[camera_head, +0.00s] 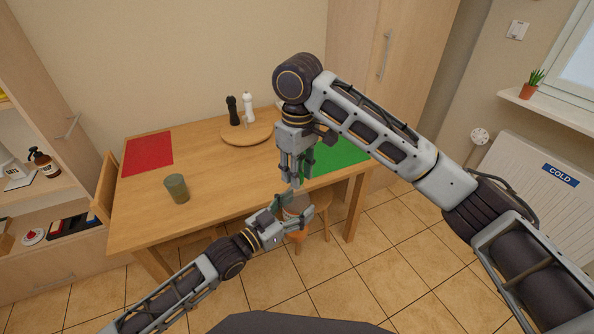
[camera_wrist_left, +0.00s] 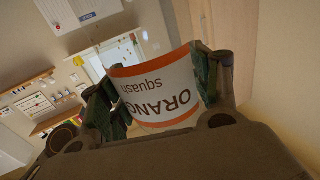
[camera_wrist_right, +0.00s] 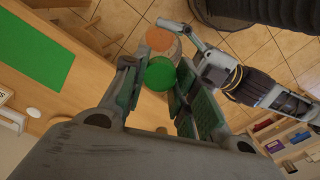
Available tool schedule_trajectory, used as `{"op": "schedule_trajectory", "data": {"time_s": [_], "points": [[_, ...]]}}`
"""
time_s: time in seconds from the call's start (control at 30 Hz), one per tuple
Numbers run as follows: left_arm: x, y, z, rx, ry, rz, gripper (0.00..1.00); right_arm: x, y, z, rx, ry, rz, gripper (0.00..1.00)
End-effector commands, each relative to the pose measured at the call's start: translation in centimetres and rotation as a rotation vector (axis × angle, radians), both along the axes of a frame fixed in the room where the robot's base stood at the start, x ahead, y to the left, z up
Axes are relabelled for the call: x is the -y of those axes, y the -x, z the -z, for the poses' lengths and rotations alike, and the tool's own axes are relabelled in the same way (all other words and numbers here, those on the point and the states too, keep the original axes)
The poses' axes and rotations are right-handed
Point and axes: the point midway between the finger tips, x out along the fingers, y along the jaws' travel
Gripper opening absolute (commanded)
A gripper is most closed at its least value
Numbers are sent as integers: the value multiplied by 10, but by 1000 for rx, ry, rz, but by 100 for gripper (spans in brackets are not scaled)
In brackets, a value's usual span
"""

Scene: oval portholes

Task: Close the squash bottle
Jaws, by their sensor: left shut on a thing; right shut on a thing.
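The squash bottle (camera_head: 297,236) is in front of the table's near edge in the head view. In the left wrist view its white and orange label (camera_wrist_left: 155,95) shows between the fingers. My left gripper (camera_head: 284,205) is shut on the bottle's body. My right gripper (camera_head: 296,180) points down just above it and is shut on a round green cap (camera_wrist_right: 160,75). In the right wrist view the orange round of the bottle (camera_wrist_right: 159,39) shows beyond the cap, a little offset from it. The fingers hide the cap in the head view. The exact gap between cap and bottle cannot be told.
The wooden table (camera_head: 220,187) holds a grey-green cup (camera_head: 177,189), a red mat (camera_head: 148,152), a green mat (camera_head: 340,157) and a round board (camera_head: 247,139) with dark and white shakers. A stool (camera_head: 322,199) stands near the grippers. Tiled floor to the front is clear.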

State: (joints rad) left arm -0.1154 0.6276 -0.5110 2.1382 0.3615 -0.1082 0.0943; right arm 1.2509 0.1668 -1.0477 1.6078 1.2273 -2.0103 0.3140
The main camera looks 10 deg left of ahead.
Motion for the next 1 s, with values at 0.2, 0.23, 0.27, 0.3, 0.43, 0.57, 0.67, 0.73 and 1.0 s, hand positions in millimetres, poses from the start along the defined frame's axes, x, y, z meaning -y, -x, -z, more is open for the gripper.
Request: {"op": "schedule_trajectory", "data": {"time_s": [0.2, 0.23, 0.27, 0.3, 0.43, 0.57, 0.67, 0.73, 1.0], "points": [[1, 1, -1, 2, 1, 2, 0, 0, -1, 0, 0, -3, 180, 0], [1, 1, -1, 2, 1, 2, 0, 0, -1, 0, -1, -4, 204, 0], [1, 1, -1, 2, 1, 2, 0, 0, -1, 0, -1, -4, 229, 0], [1, 1, -1, 2, 1, 2, 0, 0, -1, 0, -1, -4, 262, 0], [1, 1, -1, 2, 1, 2, 0, 0, -1, 0, -3, -6, 371, 0], [1, 1, -1, 2, 1, 2, 0, 0, -1, 0, -4, -7, 478, 0], [1, 1, -1, 2, 1, 2, 0, 0, -1, 0, -5, -8, 561, 0], [1, 1, -1, 2, 1, 2, 0, 0, -1, 0, -6, -9, 620, 0], [1, 1, -1, 2, 1, 2, 0, 0, -1, 0, -9, -12, 844, 0]]}}
